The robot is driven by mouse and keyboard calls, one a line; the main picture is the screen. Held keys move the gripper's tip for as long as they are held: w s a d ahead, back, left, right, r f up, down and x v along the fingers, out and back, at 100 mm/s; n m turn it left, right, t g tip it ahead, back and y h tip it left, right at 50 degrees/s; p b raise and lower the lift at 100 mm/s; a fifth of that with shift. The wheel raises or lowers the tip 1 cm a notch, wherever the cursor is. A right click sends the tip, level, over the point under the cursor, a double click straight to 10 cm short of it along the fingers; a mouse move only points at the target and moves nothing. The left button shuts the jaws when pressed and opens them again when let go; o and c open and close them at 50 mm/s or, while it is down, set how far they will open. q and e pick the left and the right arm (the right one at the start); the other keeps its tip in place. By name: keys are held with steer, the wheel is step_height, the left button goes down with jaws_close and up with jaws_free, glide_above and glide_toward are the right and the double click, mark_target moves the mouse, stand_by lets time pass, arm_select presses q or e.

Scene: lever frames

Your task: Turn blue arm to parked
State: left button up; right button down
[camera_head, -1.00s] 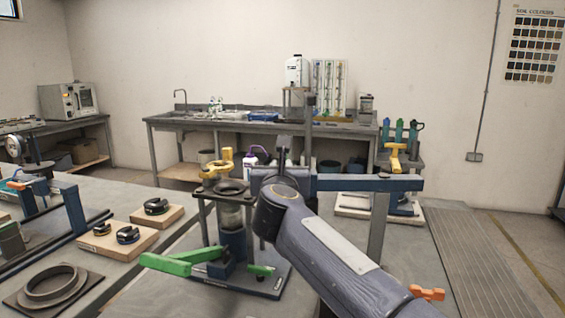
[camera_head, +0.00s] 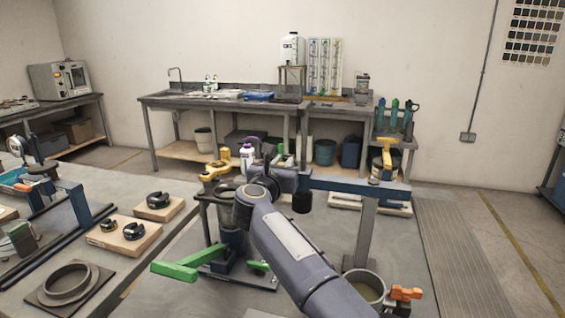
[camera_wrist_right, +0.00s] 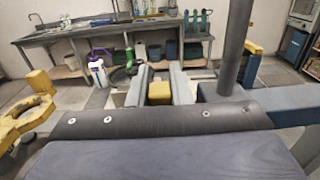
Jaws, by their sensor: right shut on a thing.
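The blue arm (camera_head: 350,186) is a horizontal beam on a grey upright post (camera_head: 364,232). Near its left end there is a dark vertical shaft with a dark cylinder (camera_head: 302,203) below. In the right wrist view the beam (camera_wrist_right: 295,104) comes in from the right. My right gripper (camera_head: 282,168) is at the beam's left end. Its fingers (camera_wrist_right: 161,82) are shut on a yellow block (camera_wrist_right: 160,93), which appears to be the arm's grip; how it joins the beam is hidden. No parked mark can be made out. My left gripper is not in view.
A stand with a yellow clamp (camera_head: 218,166) is left of my right gripper, with a green lever (camera_head: 180,271) in front. A round pot (camera_head: 366,284) and an orange piece (camera_head: 406,293) are near the post's foot. Wooden blocks (camera_head: 125,240) lie left.

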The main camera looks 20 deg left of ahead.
steer(key=shift+w+d+r, duration=0.1)
steer(key=c, duration=1.6)
jaws_free()
steer(key=shift+c, duration=0.2)
steer(key=shift+o, duration=0.2)
steer(key=shift+w, duration=0.2)
steer(key=s+d+b, duration=0.1)
steer(key=s+b, duration=0.3)
steer(key=s, duration=0.4)
steer(key=shift+f, duration=0.2)
